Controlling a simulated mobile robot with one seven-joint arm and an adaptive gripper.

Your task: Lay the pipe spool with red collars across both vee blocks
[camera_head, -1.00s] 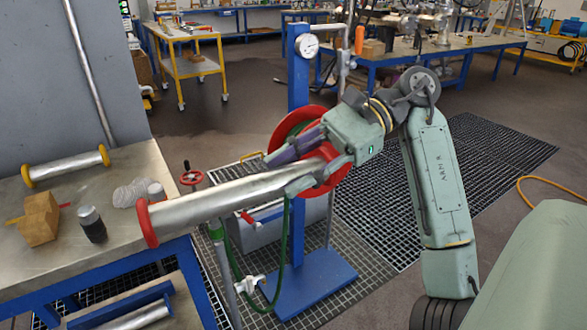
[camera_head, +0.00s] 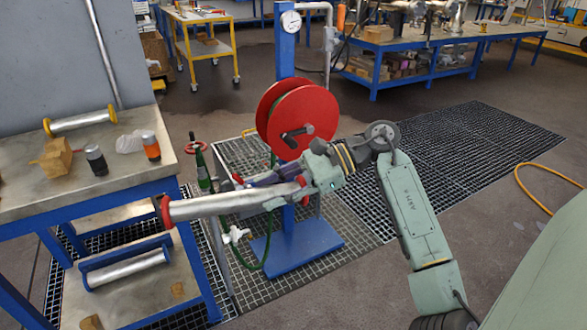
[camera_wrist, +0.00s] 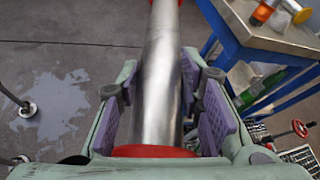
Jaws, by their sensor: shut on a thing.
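The pipe spool with red collars (camera_head: 222,206) is a long silver tube held nearly level, its left red collar close to the front right corner of the bench. My gripper (camera_head: 275,192) is shut around the tube near its right end. In the wrist view the spool (camera_wrist: 166,60) runs between the purple pads of my gripper (camera_wrist: 163,95), with one red collar close to the palm. Two small brown wooden blocks, one at the right (camera_head: 178,288) and one at the front (camera_head: 91,322), sit on the lower shelf; I cannot tell whether they are the vee blocks.
The bench (camera_head: 130,186) carries a yellow-collared spool (camera_head: 80,122), a wooden block (camera_head: 56,158), a dark bottle (camera_head: 96,160) and an orange one (camera_head: 151,146). A red reel (camera_head: 297,120) stands behind my gripper.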

